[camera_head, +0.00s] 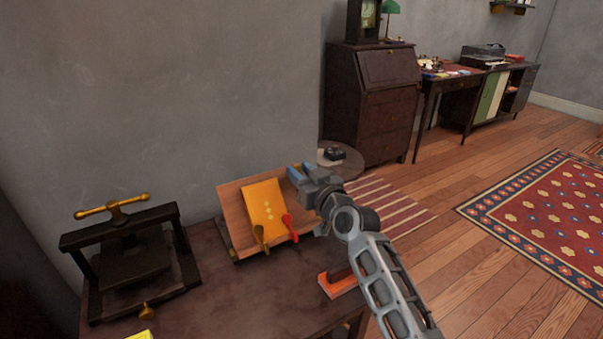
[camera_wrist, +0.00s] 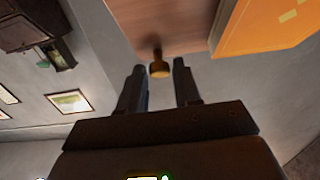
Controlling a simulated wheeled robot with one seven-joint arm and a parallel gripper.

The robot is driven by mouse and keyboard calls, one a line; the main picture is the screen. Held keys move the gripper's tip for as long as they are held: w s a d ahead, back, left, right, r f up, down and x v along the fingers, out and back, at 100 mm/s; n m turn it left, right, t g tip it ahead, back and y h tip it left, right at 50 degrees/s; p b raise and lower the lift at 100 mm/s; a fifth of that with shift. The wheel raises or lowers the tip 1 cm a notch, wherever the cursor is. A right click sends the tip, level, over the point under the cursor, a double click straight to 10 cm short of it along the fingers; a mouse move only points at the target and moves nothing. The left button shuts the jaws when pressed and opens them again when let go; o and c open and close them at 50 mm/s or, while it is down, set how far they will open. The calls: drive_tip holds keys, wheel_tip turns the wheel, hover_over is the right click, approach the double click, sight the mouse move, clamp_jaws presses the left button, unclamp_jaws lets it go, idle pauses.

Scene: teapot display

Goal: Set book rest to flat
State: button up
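The book rest (camera_head: 231,205) stands on the dark table, its wooden board tilted up, with a yellow-orange book (camera_head: 263,205) leaning on it. A brown and a red spoon-shaped piece stand at the board's lower front. My gripper (camera_head: 298,173) is at the board's upper right edge. In the wrist view, the board (camera_wrist: 170,22) and book (camera_wrist: 265,25) are close ahead. A small brass knob (camera_wrist: 160,69) lies between the tips of my open gripper (camera_wrist: 158,74), with a gap on each side. In the head view this knob is hidden.
A black press (camera_head: 130,262) with a brass handle stands at the table's left. An orange-red object (camera_head: 342,284) lies at the table's right edge, below my arm. A small round table (camera_head: 350,165) stands behind my gripper. The table (camera_head: 235,300) is bare in front of the rest.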

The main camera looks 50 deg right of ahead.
clamp_jaws()
